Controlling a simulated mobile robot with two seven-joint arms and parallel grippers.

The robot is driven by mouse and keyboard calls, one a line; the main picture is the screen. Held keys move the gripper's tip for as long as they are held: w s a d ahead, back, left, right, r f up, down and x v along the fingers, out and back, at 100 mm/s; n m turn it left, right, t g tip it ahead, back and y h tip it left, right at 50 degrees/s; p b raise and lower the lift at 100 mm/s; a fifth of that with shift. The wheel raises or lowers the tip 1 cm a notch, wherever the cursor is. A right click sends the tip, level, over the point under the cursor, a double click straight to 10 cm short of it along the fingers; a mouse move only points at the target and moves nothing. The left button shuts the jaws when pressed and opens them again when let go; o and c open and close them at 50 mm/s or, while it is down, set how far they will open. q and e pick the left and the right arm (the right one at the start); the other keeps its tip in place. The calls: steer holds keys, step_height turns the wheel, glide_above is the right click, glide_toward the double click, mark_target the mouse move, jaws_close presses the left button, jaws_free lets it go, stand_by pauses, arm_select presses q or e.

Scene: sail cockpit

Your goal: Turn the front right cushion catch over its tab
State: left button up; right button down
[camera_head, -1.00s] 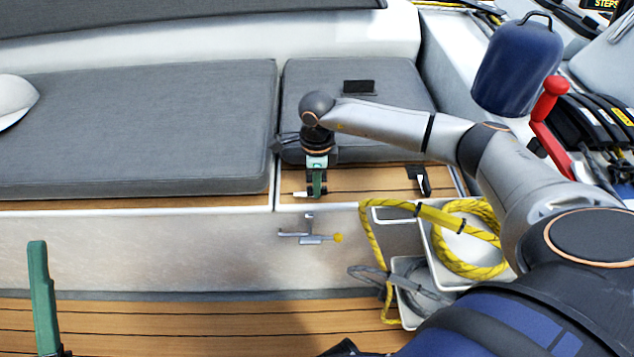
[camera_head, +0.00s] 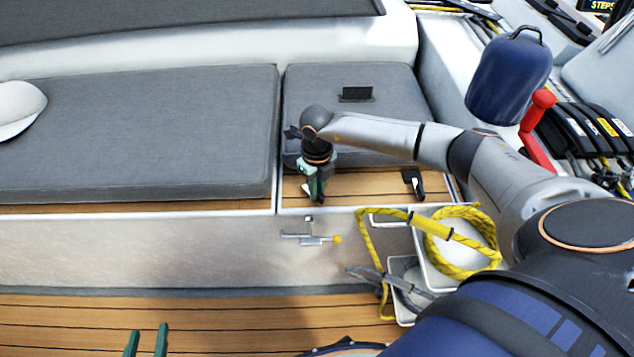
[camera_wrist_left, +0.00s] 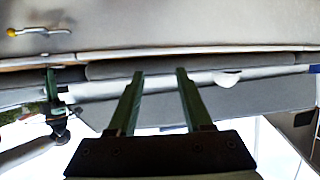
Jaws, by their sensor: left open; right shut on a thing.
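My right gripper (camera_head: 316,196) points down at the wooden ledge in front of the small grey cushion (camera_head: 300,105), near its left front corner. It is shut on a small catch with a white lever (camera_head: 306,187), mostly hidden by the fingers. A second catch (camera_head: 414,184), black with a white lever, sits on the ledge to the right and is free of both grippers. I cannot tell how the held catch lies against its tab. My left gripper (camera_head: 147,340) is open and empty at the bottom of the head view; its fingers (camera_wrist_left: 158,80) also show in the left wrist view.
A metal latch with a yellow knob (camera_head: 337,239) is on the locker front below. A tray (camera_head: 430,268) with coiled yellow rope (camera_head: 440,232) stands to its right. The wooden floor at left is clear.

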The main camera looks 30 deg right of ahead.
steer(key=shift+r+m+p, duration=0.2)
steer(key=shift+m+p, duration=0.35)
steer(key=shift+m, duration=0.45)
steer(key=shift+m+p, duration=0.3)
steer(key=shift+m, duration=0.2)
steer(key=m+p, duration=0.1)
steer(key=m, duration=0.1)
steer(key=shift+m+p, duration=0.35)
steer(key=shift+m, duration=0.05)
arm_select(q)
steer(key=shift+s+d+f+g+p, duration=0.2)
steer(key=shift+s+f+g, duration=0.65)
steer(key=shift+s, duration=0.25)
steer(key=shift+s+d+f+g+p, duration=0.2)
steer(key=shift+s+f+g, duration=0.65)
steer(key=shift+s, duration=0.25)
arm_select(e)
steer(key=shift+f+m, duration=0.15)
steer(key=shift+m, duration=0.65)
arm_select(q)
steer(key=shift+n, duration=0.3)
arm_select(e)
steer(key=c, duration=0.9)
jaws_free()
